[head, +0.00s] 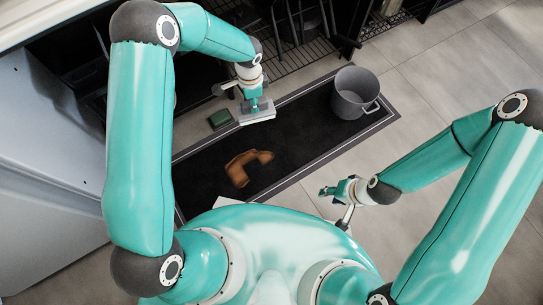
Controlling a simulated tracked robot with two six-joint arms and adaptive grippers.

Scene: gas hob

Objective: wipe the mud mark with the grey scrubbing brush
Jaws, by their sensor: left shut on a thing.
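The mud mark (239,172) is a brown curved smear on the dark mat (300,130). My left gripper (257,106) is shut on the grey scrubbing brush (260,117), behind the mark in the head view. The brush shows as a pale grey block below the fingers. I cannot tell whether it touches the mat. My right gripper (334,193) is near the mat's front edge, to the right of the mark and apart from it. Its fingers are too small to tell whether they are open.
A grey bucket (353,96) with a handle stands at the mat's right end. Dark racks (305,50) stand behind, and a pale cabinet (45,140) is at left. Tiled floor (450,70) is clear at right.

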